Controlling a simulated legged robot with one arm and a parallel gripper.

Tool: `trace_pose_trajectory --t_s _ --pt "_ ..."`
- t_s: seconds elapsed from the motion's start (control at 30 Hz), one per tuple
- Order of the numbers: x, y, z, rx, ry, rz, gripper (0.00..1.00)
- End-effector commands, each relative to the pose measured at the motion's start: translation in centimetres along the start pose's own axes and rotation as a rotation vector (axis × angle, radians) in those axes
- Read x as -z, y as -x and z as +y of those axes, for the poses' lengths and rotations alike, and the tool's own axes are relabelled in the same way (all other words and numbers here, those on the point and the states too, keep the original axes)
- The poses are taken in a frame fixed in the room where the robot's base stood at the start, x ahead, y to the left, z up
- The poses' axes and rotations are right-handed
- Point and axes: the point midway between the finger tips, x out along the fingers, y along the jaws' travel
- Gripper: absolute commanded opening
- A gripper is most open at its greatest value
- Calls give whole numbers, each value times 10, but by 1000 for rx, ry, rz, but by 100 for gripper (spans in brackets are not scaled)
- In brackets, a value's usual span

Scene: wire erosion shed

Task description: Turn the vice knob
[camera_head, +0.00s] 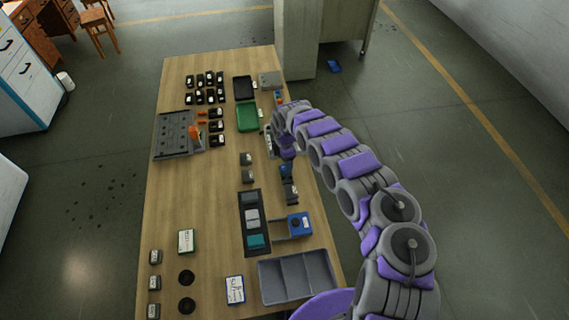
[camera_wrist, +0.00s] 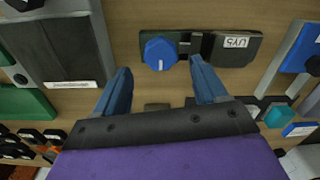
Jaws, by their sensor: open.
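The blue round vice knob (camera_wrist: 159,53) with a white mark line shows in the wrist view. It sits at the left end of a dark vice (camera_wrist: 236,48) labelled UY5, lying on the wooden table. My gripper (camera_wrist: 160,65) is open, with its two blue fingers spread on the left and right of the knob in the picture. The knob lies near the line between the fingertips; I cannot tell whether either finger touches it. In the head view the vice (camera_head: 291,191) is small beside my arm's end, and the knob is hard to tell from my fingers.
The wooden table (camera_head: 206,228) holds a green tray (camera_head: 247,116), a grey plate with holes (camera_head: 175,135), a dark tray of blocks (camera_head: 242,201), a blue device (camera_head: 299,223) and a grey divided bin (camera_head: 297,277). Table space left of the dark tray is mostly clear.

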Motion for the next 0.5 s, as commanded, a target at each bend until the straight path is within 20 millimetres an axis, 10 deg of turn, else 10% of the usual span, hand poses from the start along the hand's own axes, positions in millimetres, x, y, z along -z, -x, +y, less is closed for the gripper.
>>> trace_pose_trajectory --t_s 0.5 --pt "0 110 2 -2 -1 -2 72"
